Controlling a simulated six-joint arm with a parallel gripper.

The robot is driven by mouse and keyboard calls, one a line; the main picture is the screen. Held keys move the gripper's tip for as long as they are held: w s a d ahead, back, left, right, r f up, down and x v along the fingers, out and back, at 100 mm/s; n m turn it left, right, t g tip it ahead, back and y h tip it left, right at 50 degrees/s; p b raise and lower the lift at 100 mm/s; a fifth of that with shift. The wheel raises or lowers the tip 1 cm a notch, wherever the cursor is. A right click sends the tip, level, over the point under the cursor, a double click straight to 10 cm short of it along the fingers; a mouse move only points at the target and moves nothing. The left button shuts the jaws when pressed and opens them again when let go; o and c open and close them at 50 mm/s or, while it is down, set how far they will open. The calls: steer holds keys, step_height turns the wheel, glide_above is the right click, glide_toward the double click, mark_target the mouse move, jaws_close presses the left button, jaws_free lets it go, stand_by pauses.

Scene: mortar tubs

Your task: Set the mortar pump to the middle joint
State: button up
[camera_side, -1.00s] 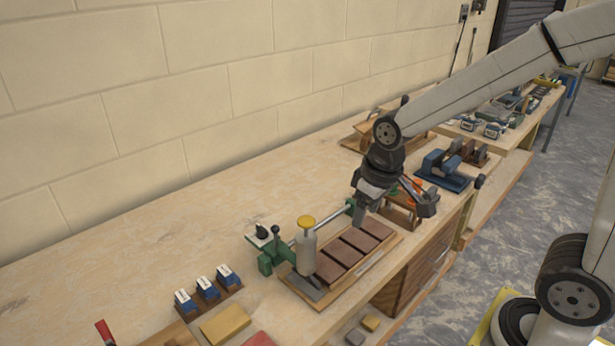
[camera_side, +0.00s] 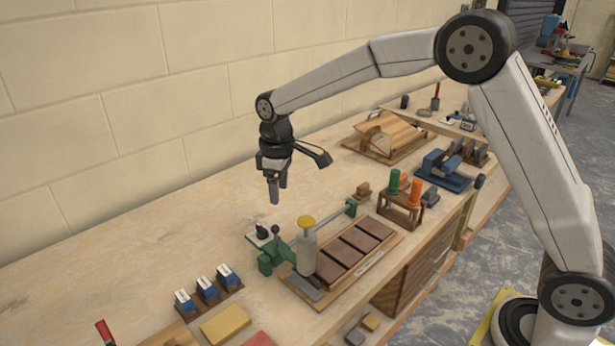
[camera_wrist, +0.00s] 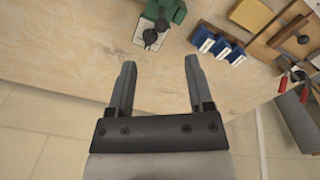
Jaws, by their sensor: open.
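The mortar pump (camera_side: 307,250) is a pale upright cylinder with a yellow cap. It stands on a green carriage (camera_side: 273,258) on a rail, at the left end of a row of brown bricks (camera_side: 353,250) with joints between them, on a wooden board. The carriage has a dark upright lever or knob beside it. My gripper (camera_side: 278,198) is open and empty, pointing down over bare bench behind and above the pump, touching nothing. In the wrist view, my gripper (camera_wrist: 158,85) shows both fingers apart; a green part of the carriage (camera_wrist: 168,10) shows at the top, and the pump is out of frame.
Blue-and-white blocks (camera_side: 207,289) and a yellow block (camera_side: 225,324) sit at front left. A rack with green and orange handles (camera_side: 401,207) stands right. Bench along the wall is clear.

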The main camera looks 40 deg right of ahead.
steer(key=w, duration=0.1)
glide_above(275, 233)
steer(key=shift+n, duration=0.3)
steer(key=shift+w+d+f, duration=0.1)
steer(key=shift+w+f, duration=0.05)
steer(key=shift+f, duration=0.8)
steer(key=shift+w+d+f, duration=0.1)
steer(key=shift+d+f, duration=0.05)
steer(key=shift+f, duration=0.75)
steer(key=shift+w+d+f, duration=0.1)
steer(key=shift+w+f, duration=0.05)
steer(key=shift+f, duration=0.8)
steer(key=shift+f, duration=0.1)
steer(key=shift+f, duration=3.8)
jaws_close()
